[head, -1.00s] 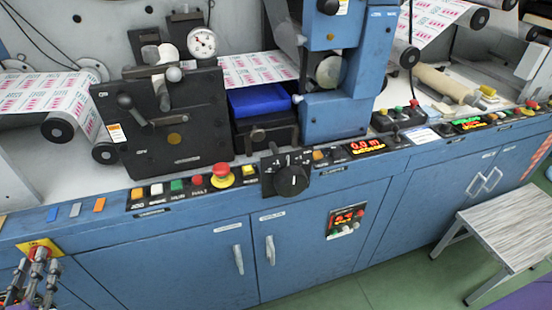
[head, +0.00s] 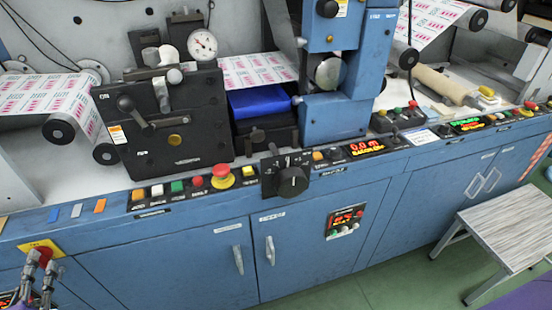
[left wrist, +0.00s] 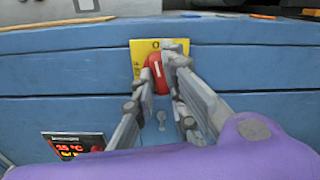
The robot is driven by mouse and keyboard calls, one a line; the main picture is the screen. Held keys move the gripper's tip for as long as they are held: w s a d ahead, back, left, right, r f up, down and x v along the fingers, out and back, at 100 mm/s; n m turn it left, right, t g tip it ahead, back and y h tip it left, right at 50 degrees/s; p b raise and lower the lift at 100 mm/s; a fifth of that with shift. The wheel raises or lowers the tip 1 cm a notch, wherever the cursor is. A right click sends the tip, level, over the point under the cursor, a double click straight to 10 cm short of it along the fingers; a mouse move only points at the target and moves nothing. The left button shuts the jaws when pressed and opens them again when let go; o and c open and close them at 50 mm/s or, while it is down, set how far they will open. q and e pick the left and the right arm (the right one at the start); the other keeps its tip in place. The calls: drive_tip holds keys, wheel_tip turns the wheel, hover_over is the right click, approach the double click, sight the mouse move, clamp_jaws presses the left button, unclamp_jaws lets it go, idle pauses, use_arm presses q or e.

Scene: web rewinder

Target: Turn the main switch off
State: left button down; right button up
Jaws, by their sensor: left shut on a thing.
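The main switch is a red knob on a yellow plate at the lower left of the blue cabinet front. In the head view the red knob (head: 44,256) shows just above my left gripper (head: 40,268), and the yellow plate (head: 30,247) is partly covered. In the left wrist view the red knob (left wrist: 157,72) has a pale mark on its face and sits in front of the yellow plate (left wrist: 178,46). My left gripper (left wrist: 161,68) is shut on the knob, one finger on each side. My right gripper is not in view.
A small red-digit display (left wrist: 75,147) is on the panel left of the fingers in the wrist view. A row of buttons (head: 185,186) and a black rotary dial (head: 291,181) run along the ledge. A grey step stool (head: 506,222) stands at the right.

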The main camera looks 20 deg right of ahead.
use_arm(q)
drive_tip(key=shift+a+n+p, duration=0.1)
drive_tip(key=shift+n+p, duration=2.05)
drive_tip(key=shift+n, duration=5.65)
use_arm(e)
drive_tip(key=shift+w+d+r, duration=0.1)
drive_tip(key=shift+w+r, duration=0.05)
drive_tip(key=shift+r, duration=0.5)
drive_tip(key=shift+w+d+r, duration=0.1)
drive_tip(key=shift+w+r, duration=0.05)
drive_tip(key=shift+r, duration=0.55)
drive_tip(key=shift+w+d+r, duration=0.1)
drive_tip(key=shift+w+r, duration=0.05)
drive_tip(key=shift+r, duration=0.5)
use_arm(q)
drive_tip(key=shift+n, duration=0.3)
drive_tip(key=c, duration=1.8)
unclamp_jaws()
drive_tip(key=shift+o, duration=0.2)
drive_tip(key=s, duration=1.2)
drive_tip(key=shift+a, duration=0.45)
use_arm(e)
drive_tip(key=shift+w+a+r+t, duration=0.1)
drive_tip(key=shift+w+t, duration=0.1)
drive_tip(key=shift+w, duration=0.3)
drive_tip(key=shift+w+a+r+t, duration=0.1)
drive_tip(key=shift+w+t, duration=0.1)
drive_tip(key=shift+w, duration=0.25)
